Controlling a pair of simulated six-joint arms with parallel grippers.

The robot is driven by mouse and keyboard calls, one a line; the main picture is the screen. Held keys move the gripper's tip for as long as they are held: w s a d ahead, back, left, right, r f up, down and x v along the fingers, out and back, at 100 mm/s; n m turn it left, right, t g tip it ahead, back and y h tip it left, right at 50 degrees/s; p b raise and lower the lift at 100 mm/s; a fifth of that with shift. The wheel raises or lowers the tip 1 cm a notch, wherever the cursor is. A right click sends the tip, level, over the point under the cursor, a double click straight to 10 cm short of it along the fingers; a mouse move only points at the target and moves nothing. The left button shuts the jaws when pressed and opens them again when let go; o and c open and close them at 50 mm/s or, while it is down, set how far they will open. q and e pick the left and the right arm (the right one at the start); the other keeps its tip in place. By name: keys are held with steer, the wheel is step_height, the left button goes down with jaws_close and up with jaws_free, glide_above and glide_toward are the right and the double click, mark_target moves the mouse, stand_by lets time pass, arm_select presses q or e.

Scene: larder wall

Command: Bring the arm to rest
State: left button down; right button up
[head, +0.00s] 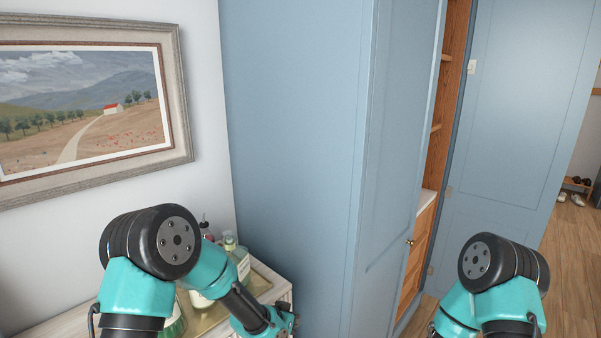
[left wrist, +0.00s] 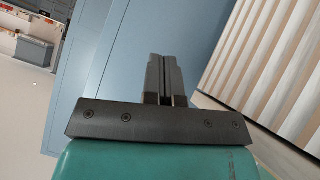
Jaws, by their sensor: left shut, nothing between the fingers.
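My left arm comes in from the lower left in the head view, bent at a black joint, with its teal forearm reaching down to the right. My left gripper (head: 287,322) is low in the head view, in front of the blue cupboard side and by the corner of the small table. In the left wrist view the gripper (left wrist: 164,78) has its two fingers together with nothing between them. My right arm shows at the lower right of the head view as a bent teal and black joint; its gripper is out of the picture.
A pale table (head: 283,283) with a tray and several bottles (head: 237,255) stands beside and behind my left forearm. The tall blue cupboard (head: 290,130) fills the middle, with its blue door (head: 520,120) open at the right. A framed landscape (head: 90,110) hangs on the left wall.

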arm_select(q)
steer(key=s+a+f+g+y, duration=0.1)
steer(key=s+a+f+g, duration=0.3)
steer(key=s+f, duration=1)
steer(key=s+a+f+n+g+y, duration=0.2)
steer(key=s+a+n, duration=0.5)
steer(key=s+a, duration=0.6)
steer(key=a, duration=0.3)
steer(key=shift+f+n+y, duration=0.3)
steer(key=shift+y, duration=0.1)
